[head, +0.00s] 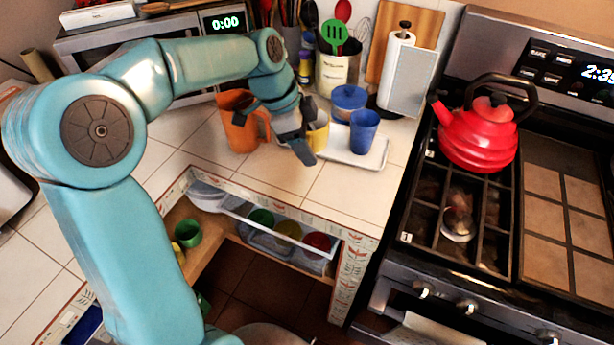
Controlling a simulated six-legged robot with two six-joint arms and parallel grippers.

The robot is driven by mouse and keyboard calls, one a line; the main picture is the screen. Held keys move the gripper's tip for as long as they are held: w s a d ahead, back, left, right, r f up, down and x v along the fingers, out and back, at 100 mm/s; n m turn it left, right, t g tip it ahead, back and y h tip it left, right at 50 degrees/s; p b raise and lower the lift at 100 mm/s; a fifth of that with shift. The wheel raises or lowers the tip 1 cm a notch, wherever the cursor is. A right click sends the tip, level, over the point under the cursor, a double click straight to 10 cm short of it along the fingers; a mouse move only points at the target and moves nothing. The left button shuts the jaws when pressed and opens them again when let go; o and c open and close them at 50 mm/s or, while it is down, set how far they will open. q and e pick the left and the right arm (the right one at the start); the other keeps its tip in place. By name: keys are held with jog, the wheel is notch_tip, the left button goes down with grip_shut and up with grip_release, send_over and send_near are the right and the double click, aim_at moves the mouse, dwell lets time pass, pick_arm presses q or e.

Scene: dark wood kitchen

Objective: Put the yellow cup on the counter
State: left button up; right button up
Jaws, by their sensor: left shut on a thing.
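A yellow cup (319,131) shows at the left end of a white tray on the counter (270,172), partly hidden by my left gripper. My left gripper (305,143) reaches down at the cup and is shut on it. I cannot tell whether the cup's base touches the tray or the counter. My right gripper is out of view.
An orange pitcher (241,130) stands close left of the gripper. A blue cup (364,131) and a blue bowl (348,103) are at the white tray (362,161). A red kettle (478,135) sits on the stove. Below the counter, an open drawer (285,247) holds coloured cups.

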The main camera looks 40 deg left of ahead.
pick_arm(q)
notch_tip(320, 180, down, 13)
jog(key=shift+f, duration=0.1)
jog(key=o, duration=1.4)
jog(key=v, duration=1.2)
jog(key=shift+s, duration=0.1)
